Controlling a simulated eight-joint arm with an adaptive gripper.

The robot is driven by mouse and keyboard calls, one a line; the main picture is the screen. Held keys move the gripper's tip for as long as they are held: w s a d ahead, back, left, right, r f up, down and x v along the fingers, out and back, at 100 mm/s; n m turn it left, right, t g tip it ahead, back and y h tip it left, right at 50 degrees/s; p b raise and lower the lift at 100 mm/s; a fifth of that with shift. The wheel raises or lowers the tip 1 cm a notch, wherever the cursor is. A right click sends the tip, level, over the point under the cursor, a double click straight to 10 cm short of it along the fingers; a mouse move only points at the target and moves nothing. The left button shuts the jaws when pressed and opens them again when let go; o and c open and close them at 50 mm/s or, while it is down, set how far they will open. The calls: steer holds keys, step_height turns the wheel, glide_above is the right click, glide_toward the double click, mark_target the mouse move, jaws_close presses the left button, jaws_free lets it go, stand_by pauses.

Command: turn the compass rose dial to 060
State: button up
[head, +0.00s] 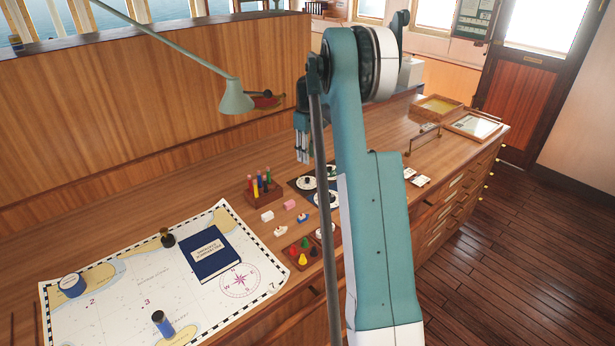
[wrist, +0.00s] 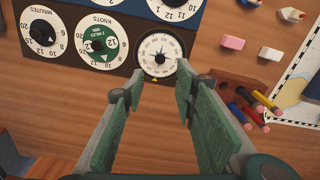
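The compass rose dial (wrist: 159,52) is a round white dial with a degree ring and a dark needle-like rose at its centre, on a dark panel. A small yellow mark (wrist: 154,79) sits at its lower edge in the wrist view. The numbers are too small to read a setting surely. My gripper (wrist: 161,80) is open and empty, its green fingers pointing at the dial from either side of its lower edge. In the head view my gripper (head: 302,148) hangs above the desk near the dial panel (head: 298,186); I cannot single out the compass dial there.
Other dials sit beside it: a green knots dial (wrist: 101,42) and a minutes dial (wrist: 43,34). Small blocks (head: 289,204), a chart (head: 130,290) and a blue book (head: 210,253) lie nearer. A lamp (head: 236,98) overhangs the desk.

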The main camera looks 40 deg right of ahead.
mark_target(307, 178)
steer(key=shift+f, duration=1.75)
steer(key=shift+f, duration=3.9)
steer(key=c, duration=0.9)
